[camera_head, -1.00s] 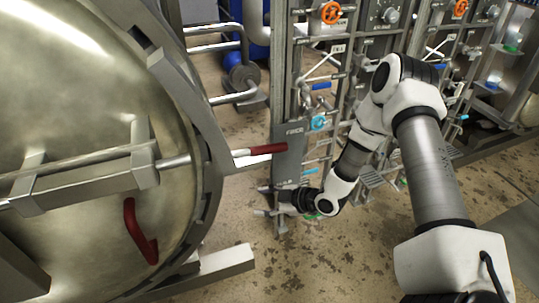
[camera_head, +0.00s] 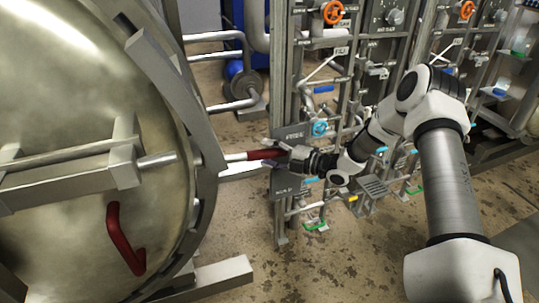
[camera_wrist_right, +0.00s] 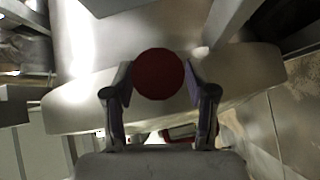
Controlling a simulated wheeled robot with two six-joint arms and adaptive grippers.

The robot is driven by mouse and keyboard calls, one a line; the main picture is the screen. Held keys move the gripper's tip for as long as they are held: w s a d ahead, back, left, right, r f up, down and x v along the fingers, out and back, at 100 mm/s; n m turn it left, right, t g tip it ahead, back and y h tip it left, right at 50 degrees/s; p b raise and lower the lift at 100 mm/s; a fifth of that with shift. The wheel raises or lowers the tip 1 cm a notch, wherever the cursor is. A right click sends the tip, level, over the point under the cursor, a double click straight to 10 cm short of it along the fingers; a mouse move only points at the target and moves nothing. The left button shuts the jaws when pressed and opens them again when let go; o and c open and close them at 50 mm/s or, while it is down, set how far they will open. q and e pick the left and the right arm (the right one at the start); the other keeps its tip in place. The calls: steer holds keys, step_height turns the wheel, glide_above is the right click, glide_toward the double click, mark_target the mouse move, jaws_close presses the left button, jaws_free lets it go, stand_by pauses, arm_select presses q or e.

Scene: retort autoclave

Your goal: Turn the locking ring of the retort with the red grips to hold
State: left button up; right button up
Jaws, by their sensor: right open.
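The round retort door (camera_head: 70,90) fills the left of the head view, with the grey locking ring (camera_head: 176,95) around its edge. A bar with a red grip (camera_head: 262,155) sticks out to the right from the ring. My right gripper (camera_head: 276,155) is open at the outer end of this grip. In the right wrist view the grip's round red end (camera_wrist_right: 158,74) sits between the two spread fingers of the right gripper (camera_wrist_right: 160,92); I see no closed hold. A bent red handle (camera_head: 124,240) is on the lower door face. My left gripper is not in view.
Behind the right arm stands a pipe rack with an orange valve wheel (camera_head: 333,12), a blue valve wheel (camera_head: 319,128) and labelled plates. A grey beam (camera_head: 215,277) lies low at the door's foot. Stained floor is open below the gripper.

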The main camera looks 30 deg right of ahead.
jaws_close()
steer(key=a+f+m+b, duration=0.1)
steer(key=a+f+b, duration=0.1)
steer(key=f+b, duration=0.8)
steer(key=a+f+m+t+y+b, duration=0.1)
steer(key=a+f+b, duration=0.2)
steer(key=f+b, duration=0.8)
steer(key=shift+w, duration=0.3)
steer(key=shift+c, duration=1.2)
jaws_free()
steer(key=shift+o, duration=1.2)
steer(key=shift+w+a+f, duration=0.2)
steer(key=shift+w, duration=0.05)
steer(key=shift+r, duration=0.15)
